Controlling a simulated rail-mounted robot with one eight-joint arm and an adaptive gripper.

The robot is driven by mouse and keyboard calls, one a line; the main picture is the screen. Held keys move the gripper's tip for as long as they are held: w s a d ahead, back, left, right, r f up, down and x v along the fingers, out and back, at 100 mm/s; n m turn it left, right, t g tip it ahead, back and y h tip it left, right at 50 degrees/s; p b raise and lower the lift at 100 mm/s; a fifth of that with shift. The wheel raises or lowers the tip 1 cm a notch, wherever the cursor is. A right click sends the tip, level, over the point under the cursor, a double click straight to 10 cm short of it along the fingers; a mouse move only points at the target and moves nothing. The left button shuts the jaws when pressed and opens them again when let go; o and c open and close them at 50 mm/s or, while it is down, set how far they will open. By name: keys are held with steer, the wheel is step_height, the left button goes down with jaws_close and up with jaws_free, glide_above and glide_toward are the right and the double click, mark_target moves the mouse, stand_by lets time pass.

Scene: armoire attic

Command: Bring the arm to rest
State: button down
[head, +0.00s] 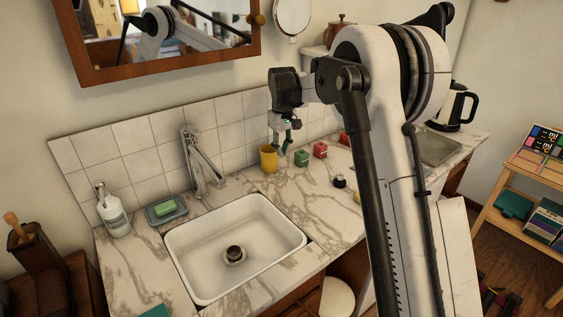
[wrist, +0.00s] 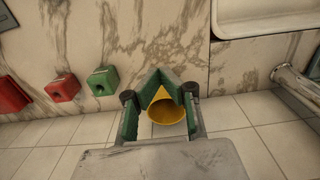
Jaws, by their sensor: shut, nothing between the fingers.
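My gripper (head: 284,148) hangs pointing down over the marble counter (head: 334,209), close to the tiled backsplash, at the end of my raised arm. Its fingers, with green inner pads, meet at the tips in the wrist view (wrist: 160,77); they are shut and empty. A yellow cup (head: 268,158) stands upright on the counter beside the gripper. In the wrist view the cup (wrist: 167,112) shows through the gap behind the fingertips. I cannot tell how much clearance there is between cup and fingers.
A green block (head: 301,158) and a red block (head: 320,150) sit right of the gripper. The sink (head: 235,248), faucet (head: 203,163), soap dish (head: 166,211) and soap bottle (head: 112,211) are to the left. A mirror (head: 165,40) hangs above; a kettle (head: 455,106) stands at the back right.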

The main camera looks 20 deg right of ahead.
steer(key=s+a+r+m+t, duration=0.1)
steer(key=s+r+t, duration=0.1)
steer(key=s+r, duration=0.65)
steer(key=s+a+r+m+t, duration=0.1)
steer(key=s+r, duration=0.4)
steer(key=s, duration=0.6)
steer(key=s+f+m+t, duration=0.1)
steer(key=s+f+t, duration=0.1)
steer(key=s, duration=1)
steer(key=s+a+f+m+t, duration=0.1)
steer(key=s+f, duration=0.3)
steer(key=s, duration=0.8)
steer(key=shift+s+f+t, duration=0.15)
steer(key=shift+f+t, duration=0.1)
steer(key=shift+t, duration=0.35)
